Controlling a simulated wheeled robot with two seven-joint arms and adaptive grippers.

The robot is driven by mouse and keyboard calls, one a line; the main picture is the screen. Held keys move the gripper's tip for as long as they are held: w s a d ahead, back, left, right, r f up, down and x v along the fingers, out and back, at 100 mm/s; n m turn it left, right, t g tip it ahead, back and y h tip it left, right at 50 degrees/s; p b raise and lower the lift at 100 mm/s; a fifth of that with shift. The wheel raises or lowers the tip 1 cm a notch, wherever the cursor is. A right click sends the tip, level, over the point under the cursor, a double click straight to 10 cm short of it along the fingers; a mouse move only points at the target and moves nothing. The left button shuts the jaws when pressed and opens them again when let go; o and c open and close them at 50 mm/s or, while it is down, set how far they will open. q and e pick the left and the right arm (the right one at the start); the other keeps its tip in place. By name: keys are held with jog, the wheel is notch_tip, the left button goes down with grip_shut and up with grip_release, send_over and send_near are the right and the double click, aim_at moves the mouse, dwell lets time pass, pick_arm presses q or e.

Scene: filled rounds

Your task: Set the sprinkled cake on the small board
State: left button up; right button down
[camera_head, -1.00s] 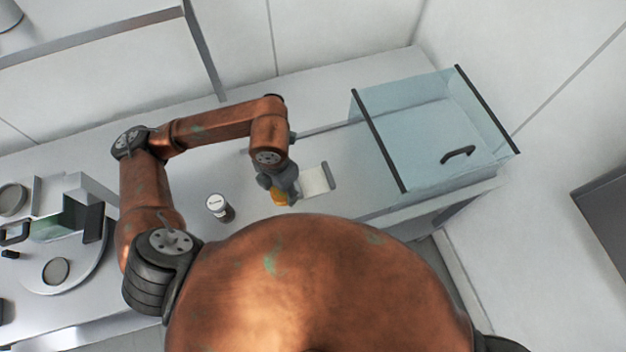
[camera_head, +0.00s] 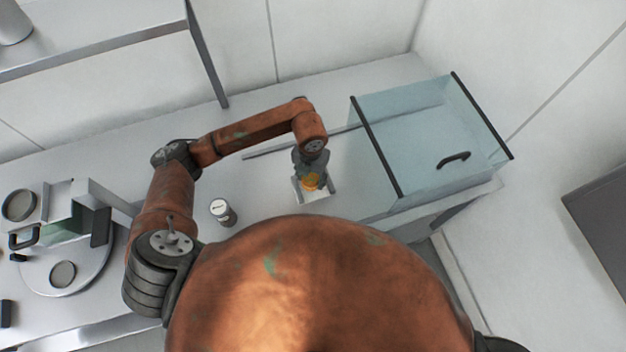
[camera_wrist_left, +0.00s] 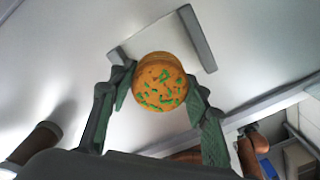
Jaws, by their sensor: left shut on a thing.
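The sprinkled cake (camera_wrist_left: 160,84) is round and orange-brown with green sprinkles on the face turned to the left wrist camera. It also shows in the head view (camera_head: 312,182). My left gripper (camera_wrist_left: 158,92) is shut on the cake, with a finger on each side of it. In the head view my left gripper (camera_head: 311,172) is over the small board (camera_head: 320,195), a pale board with grey raised bars at its sides. The board also shows behind the cake in the left wrist view (camera_wrist_left: 197,38). I cannot tell whether the cake touches it. My right gripper is not in view.
A clear display case (camera_head: 425,135) with a black handle stands to the right of the board. A small jar with a white lid (camera_head: 222,212) stands to the left. A round turntable (camera_head: 85,270) with dishes is at far left.

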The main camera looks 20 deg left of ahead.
aim_at(313, 182)
pick_arm(q)
jog(key=shift+w+d+f, duration=0.25)
jog(key=shift+w+f, duration=0.2)
jog(key=shift+f, duration=0.35)
notch_tip(313, 182, down, 2)
jog(key=shift+f+p, duration=0.1)
jog(key=shift+p, duration=0.55)
jog(key=shift+f, duration=0.2)
jog(key=shift+f, duration=0.15)
jog(key=o, duration=0.3)
jog(key=shift+f, duration=0.1)
jog(key=shift+o, duration=0.9)
jog(key=shift+r, duration=0.2)
